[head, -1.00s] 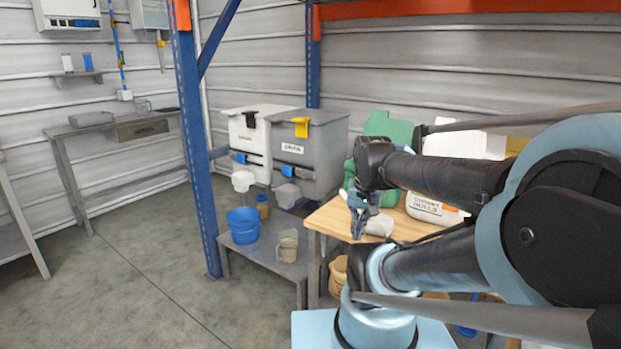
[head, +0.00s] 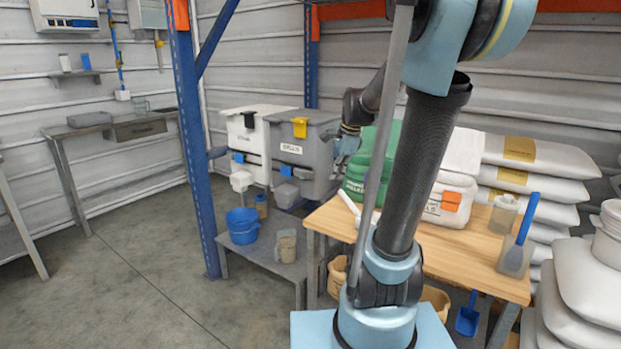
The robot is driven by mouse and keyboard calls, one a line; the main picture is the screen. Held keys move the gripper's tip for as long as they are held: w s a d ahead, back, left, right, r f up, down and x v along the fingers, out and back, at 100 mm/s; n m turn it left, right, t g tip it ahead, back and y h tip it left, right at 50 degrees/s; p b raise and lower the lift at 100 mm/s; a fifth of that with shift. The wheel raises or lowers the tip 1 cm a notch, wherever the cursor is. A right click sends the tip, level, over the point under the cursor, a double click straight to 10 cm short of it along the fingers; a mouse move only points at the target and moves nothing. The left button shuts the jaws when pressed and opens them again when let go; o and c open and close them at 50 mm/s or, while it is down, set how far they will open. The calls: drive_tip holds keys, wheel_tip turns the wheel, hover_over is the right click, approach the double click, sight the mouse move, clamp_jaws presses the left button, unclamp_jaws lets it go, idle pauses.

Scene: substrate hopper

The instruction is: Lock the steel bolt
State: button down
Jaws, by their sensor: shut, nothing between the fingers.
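I cannot make out a steel bolt for certain at this size. Two hoppers stand side by side on the rack: a white hopper (head: 247,140) with a black catch (head: 249,118), and a grey hopper (head: 318,160) with a yellow catch (head: 300,127). Each has a blue piece low on its front, one on the white (head: 239,157) and one on the grey (head: 286,170). My gripper (head: 343,152) appears small at the right side of the grey hopper, pointing down. It is shut and empty. Whether it touches the hopper I cannot tell.
A blue rack post (head: 193,140) stands left of the hoppers. A wooden table (head: 470,258) with containers and scoops stands at right, before stacked sacks (head: 535,155). The floor at left is clear.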

sight(311, 175)
drive_tip(key=w+a+m+y, duration=0.1)
drive_tip(key=w+m, duration=0.8)
drive_tip(key=w, duration=0.7)
drive_tip(key=shift+w+f+m, duration=0.15)
drive_tip(key=shift+w+m, duration=0.15)
drive_tip(key=shift+a+f, duration=0.1)
drive_tip(key=w+a+f, duration=0.1)
drive_tip(key=f, duration=0.2)
drive_tip(key=w+a+f, duration=0.1)
drive_tip(key=a+f, duration=0.1)
drive_tip(key=f, duration=0.1)
drive_tip(key=w+a+f, duration=0.1)
drive_tip(key=f, duration=0.2)
drive_tip(key=shift+w+a, duration=0.35)
drive_tip(key=shift+a, duration=0.05)
drive_tip(key=shift+w+a, duration=0.55)
drive_tip(key=shift+a, duration=0.05)
